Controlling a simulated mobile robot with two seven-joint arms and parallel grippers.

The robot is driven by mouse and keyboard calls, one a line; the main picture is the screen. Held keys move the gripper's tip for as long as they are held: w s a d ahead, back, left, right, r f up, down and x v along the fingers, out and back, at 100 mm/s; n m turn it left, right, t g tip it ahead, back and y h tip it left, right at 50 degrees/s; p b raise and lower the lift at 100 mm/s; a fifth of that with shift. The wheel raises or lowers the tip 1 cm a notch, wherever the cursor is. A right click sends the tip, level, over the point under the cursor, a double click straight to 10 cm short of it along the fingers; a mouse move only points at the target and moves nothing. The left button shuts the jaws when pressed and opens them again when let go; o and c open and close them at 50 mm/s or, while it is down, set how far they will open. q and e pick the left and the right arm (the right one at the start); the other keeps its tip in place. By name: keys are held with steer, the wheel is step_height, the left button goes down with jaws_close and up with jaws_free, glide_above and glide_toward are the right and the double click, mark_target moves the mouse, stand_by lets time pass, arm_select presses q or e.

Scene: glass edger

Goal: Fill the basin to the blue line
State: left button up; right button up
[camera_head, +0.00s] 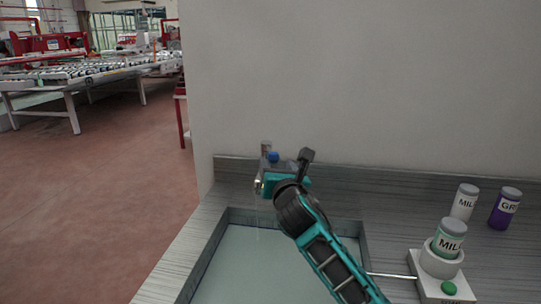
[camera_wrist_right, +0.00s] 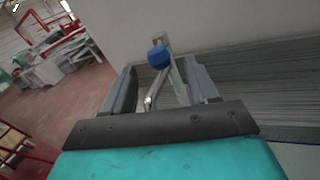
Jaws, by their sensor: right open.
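The basin (camera_head: 208,252) is set into the grey counter and holds pale, flat water (camera_head: 245,268). I cannot make out a blue line on its walls. A metal tap with a blue knob (camera_head: 272,157) stands behind the basin's far edge. My right gripper (camera_head: 287,168) is at the tap and partly hides it. In the right wrist view the gripper's two dark fingers are apart, with the blue knob (camera_wrist_right: 158,57) and the metal tap body (camera_wrist_right: 181,84) showing between them. I cannot tell whether they touch. My left gripper is not in view.
A white dispenser (camera_head: 441,263) with a green button and a labelled green-and-grey bottle (camera_head: 447,238) stands right of the basin. A white bottle (camera_head: 464,202) and a purple bottle (camera_head: 504,208) stand behind it. A wall rises behind the counter. Floor and machines lie left.

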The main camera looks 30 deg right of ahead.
mark_target(271, 154)
steer(key=x, duration=0.7)
steer(key=shift+w+d+b, duration=0.1)
steer(key=shift+w+b, duration=0.25)
steer(key=shift+w, duration=0.05)
steer(key=shift+c, duration=0.4)
jaws_close()
